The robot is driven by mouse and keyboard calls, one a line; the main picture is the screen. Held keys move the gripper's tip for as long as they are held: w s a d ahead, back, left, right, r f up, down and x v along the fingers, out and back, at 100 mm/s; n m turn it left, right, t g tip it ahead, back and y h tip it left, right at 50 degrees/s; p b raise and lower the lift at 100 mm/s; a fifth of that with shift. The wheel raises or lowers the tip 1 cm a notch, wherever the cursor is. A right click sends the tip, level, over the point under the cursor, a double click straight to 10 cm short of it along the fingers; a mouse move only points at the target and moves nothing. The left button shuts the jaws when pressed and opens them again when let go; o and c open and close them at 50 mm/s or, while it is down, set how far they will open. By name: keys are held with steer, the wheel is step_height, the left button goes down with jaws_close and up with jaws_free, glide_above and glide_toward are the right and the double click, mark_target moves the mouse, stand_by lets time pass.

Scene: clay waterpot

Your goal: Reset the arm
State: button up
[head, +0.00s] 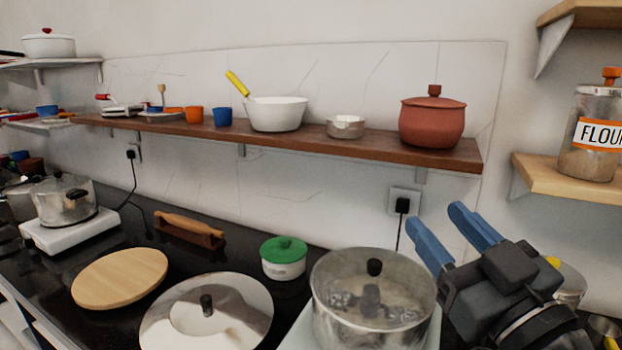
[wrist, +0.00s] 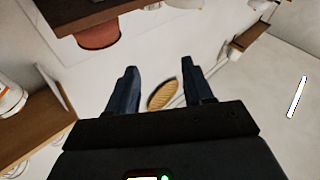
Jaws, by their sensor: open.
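My gripper (head: 448,232) is at the lower right of the head view, with its two blue fingers spread apart and nothing between them. It is above the counter, to the right of the steel pot (head: 372,300). The red clay pot (head: 432,122) with its lid stands upright at the right end of the wooden wall shelf (head: 300,141), above and apart from my gripper. In the wrist view the open fingers show again (wrist: 157,88), and part of a reddish-brown round thing, seemingly the clay pot (wrist: 98,32), is at the upper left.
A flour jar (head: 592,130) stands on a side shelf (head: 560,178) at the right.

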steer(key=s+f+m+g+h, duration=0.3)
steer(key=s+f+m+h, duration=0.5)
steer(key=s+f, duration=1)
steer(key=s+d+f+n+g+y, duration=0.1)
steer(key=s+d+f, duration=0.1)
steer(key=s, duration=0.7)
steer(key=s+d+f+n+g, duration=0.1)
steer(key=s+d, duration=0.3)
steer(key=s, duration=0.5)
steer(key=shift+s+f+y, duration=0.3)
steer(key=shift+f+y, duration=0.1)
steer(key=shift+f, duration=0.05)
steer(key=shift+d, duration=0.1)
steer(key=shift+c, duration=0.2)
